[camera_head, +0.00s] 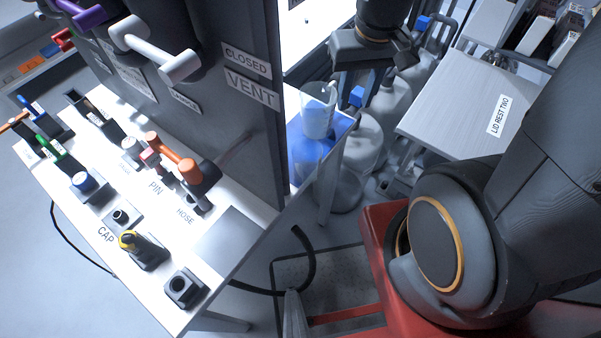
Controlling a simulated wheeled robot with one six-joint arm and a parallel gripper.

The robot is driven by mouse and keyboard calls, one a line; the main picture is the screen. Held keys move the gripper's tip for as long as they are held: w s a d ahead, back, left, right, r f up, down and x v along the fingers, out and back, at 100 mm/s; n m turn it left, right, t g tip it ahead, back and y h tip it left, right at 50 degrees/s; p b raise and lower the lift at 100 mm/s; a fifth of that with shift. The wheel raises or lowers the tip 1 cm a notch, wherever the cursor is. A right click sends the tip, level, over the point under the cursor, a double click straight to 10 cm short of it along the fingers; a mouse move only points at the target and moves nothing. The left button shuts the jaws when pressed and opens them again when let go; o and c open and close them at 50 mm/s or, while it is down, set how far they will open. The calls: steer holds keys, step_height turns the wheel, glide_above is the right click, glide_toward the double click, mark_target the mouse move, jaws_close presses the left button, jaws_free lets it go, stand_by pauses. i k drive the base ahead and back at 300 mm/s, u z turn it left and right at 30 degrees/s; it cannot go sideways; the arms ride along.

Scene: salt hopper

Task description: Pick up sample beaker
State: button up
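The sample beaker, a clear beaker (316,120) with a bluish tint, stands upright on a blue-topped stand beside the dark panel. My gripper (354,98) points down just right of the beaker in the picture. Its two dark fingers are apart, with a gap between them. The left finger is close to the beaker's right rim; I cannot tell whether they touch. The beaker does not appear to be between the fingers.
Large clear bottles (366,142) stand right of the beaker. A grey table marked LID REST TWO (455,100) is at right. A dark panel (235,120) with valve handles rises at left, above a white bench (150,290) with several fittings.

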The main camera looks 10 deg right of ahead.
mark_target(307, 152)
steer(key=z, duration=0.15)
steer(key=k, duration=0.7)
steer(key=z, duration=0.65)
